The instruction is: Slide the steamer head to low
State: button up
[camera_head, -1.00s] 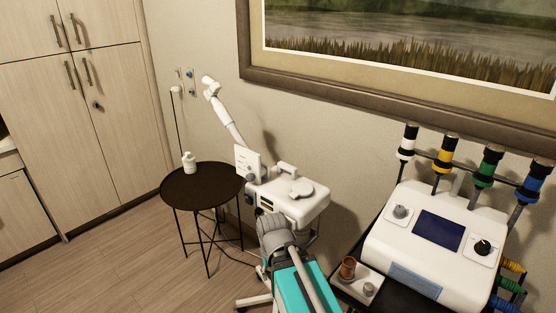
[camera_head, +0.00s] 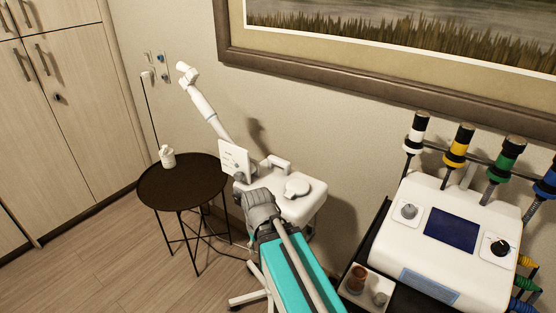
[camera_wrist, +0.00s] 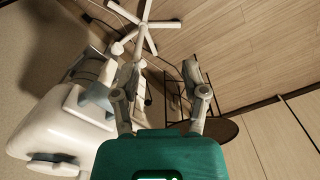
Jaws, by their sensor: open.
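The white steamer stands in the middle of the head view, with a boxy body (camera_head: 300,205) and a slanted arm (camera_head: 208,112). The steamer head (camera_head: 185,72) is at the arm's raised upper left end, near the wall. In the wrist view, the steamer body (camera_wrist: 60,125) fills the left side; I cannot make out its head there. My gripper (camera_wrist: 160,92) is open with nothing between its fingers. In the head view my arm reaches up in front of the steamer body, well below and right of the head, and my fingertips are hidden.
A dark round side table (camera_head: 185,185) with a white bottle (camera_head: 167,156) stands left of the steamer. A white console (camera_head: 445,245) on a dark cart stands at the right. The wheeled base (camera_wrist: 145,25) is on the floor. Wooden cabinets (camera_head: 75,110) line the left.

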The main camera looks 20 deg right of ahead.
jog(key=shift+o, duration=1.4)
jog(key=shift+w+r, duration=0.1)
notch_tip(320, 180, up, 21)
jog(key=n+p, duration=0.7)
jog(key=p, duration=1.5)
send_over(281, 160)
jog(key=shift+d+r+b, duration=0.1)
jog(key=shift+b, duration=0.2)
jog(key=shift+f, duration=0.2)
notch_tip(281, 160, down, 13)
jog(key=b, duration=1.3)
jog(key=shift+f+b, duration=0.2)
jog(key=shift+b, duration=0.2)
